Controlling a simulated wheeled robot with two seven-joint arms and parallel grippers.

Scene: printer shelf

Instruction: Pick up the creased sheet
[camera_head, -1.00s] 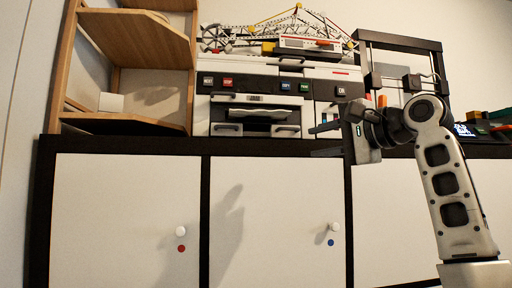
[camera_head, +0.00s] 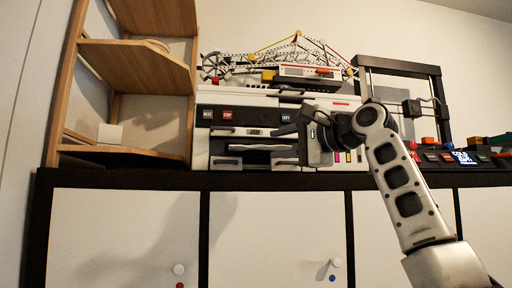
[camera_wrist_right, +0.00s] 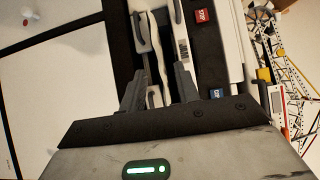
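The white and black printer (camera_head: 230,97) stands on the cabinet top, with a dark opening in its front. My right gripper (camera_head: 290,140) is in front of the printer's right half, fingers pointing left towards the opening. In the right wrist view my right gripper (camera_wrist_right: 159,85) is open, with a clear gap between its fingers. The printer front (camera_wrist_right: 205,50), with grey handles and red and blue buttons, lies beyond the fingertips. My left gripper is not in view.
A wooden shelf (camera_head: 135,55) with a small white block (camera_head: 110,134) stands left of the printer. A model crane (camera_head: 290,65) lies on top. A black-framed machine (camera_head: 400,70) stands to the right. White cabinet doors (camera_head: 125,235) are below.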

